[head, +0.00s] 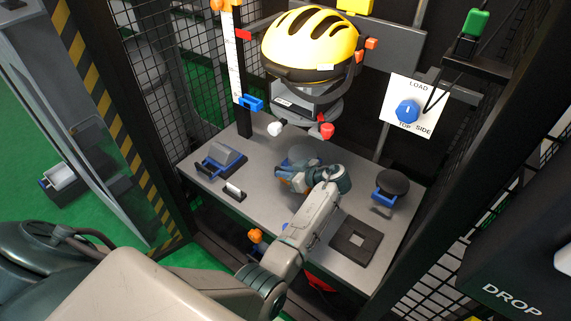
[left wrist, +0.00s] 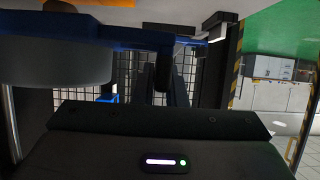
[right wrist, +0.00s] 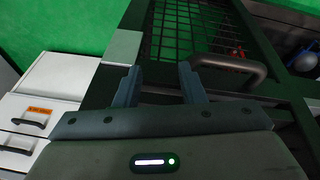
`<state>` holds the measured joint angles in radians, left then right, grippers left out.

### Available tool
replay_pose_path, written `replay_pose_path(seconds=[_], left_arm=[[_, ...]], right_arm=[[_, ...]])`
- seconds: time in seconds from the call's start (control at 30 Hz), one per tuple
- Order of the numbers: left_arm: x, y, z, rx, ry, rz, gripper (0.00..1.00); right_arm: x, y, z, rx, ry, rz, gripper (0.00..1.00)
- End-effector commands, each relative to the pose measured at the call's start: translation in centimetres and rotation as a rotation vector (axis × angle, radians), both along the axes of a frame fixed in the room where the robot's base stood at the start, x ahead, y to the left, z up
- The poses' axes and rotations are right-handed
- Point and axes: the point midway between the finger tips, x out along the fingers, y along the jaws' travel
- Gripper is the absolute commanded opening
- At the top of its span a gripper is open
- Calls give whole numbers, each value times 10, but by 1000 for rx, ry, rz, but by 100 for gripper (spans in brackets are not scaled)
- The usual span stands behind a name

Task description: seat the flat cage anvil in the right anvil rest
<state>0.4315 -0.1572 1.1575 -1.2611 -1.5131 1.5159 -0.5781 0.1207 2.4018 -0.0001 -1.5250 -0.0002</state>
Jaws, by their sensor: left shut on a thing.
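My left gripper (head: 290,180) reaches over the middle of the bench and is shut on the blue handle of the flat cage anvil. The anvil's round grey top (head: 301,155) shows just behind the gripper, partly hidden by it. In the left wrist view, the grey cylinder (left wrist: 55,65) with its blue base and handle (left wrist: 165,42) shows at the fingers. I cannot tell whether it touches the bench. A black square plate with a square opening, which looks like the right anvil rest (head: 343,246), lies empty at the front right. My right gripper (right wrist: 158,80) is open and empty, away from the bench.
A dark round anvil (head: 392,182) with a blue handle stands at the bench's right. A grey wedge-like anvil (head: 225,153) stands at the left, near a small cylinder (head: 235,191). A yellow helmet (head: 312,45) hangs above the bench (head: 385,262). Black mesh walls flank it.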

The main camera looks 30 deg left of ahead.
Motion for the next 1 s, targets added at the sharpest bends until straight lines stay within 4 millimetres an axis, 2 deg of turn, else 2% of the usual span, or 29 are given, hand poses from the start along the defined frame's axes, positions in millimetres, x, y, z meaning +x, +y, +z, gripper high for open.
replay_pose_path(seconds=[0.27,0.43,0.5,0.73,0.77,0.87,1.0], left_arm=[[2,1,-12,3,-8,0,0],[2,1,-33,3,-7,1,0],[2,0,-40,3,-8,0,0],[2,0,-42,2,-8,0,0],[0,0,-46,-1,0,0,15],[0,0,-46,0,0,0,33],[0,0,-45,0,-1,0,33]], right_arm=[[5,0,7,-1,-17,2,36],[4,0,6,-1,-11,1,36],[0,4,17,5,-22,-1,36],[-3,3,21,4,-19,0,36],[-3,3,20,4,-19,0,36],[-3,3,20,4,-19,1,36],[-3,3,20,3,-19,0,36]])
